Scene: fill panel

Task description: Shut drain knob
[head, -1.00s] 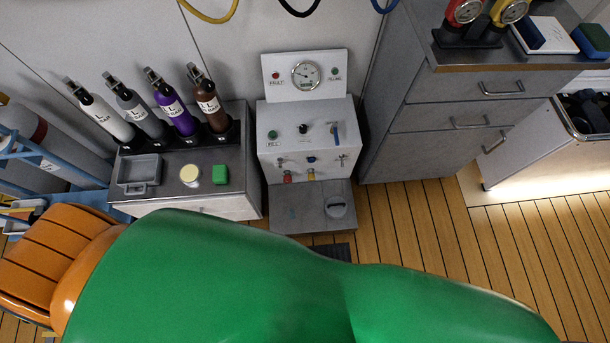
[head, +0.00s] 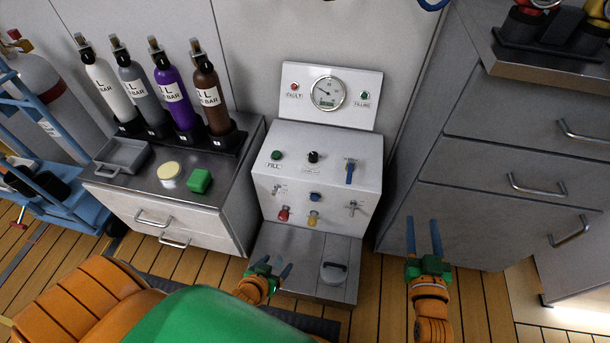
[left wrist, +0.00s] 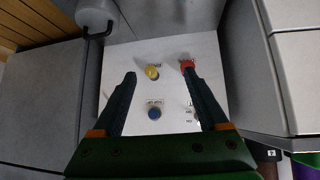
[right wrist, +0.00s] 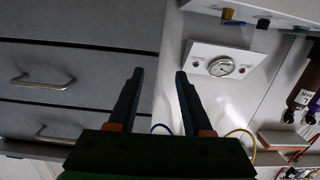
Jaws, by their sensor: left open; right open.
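The fill panel (head: 317,175) is a white cabinet with a sloped face. Low on its front are a red knob (head: 284,213) and a yellow knob (head: 313,218), with a blue knob (head: 315,197) above. Their labels are too small to read, so I cannot tell which is the drain knob. My left gripper (head: 274,266) is open and empty, below and in front of these knobs. In the left wrist view, the yellow knob (left wrist: 152,72) shows between its fingertips and the red knob (left wrist: 187,65) by the right one. My right gripper (head: 423,222) is open and empty, right of the panel.
The panel has a gauge (head: 328,93), a blue lever (head: 349,171) and small silver valves. A drawer cabinet (head: 500,170) stands right; a low bench (head: 200,180) with bottles stands left.

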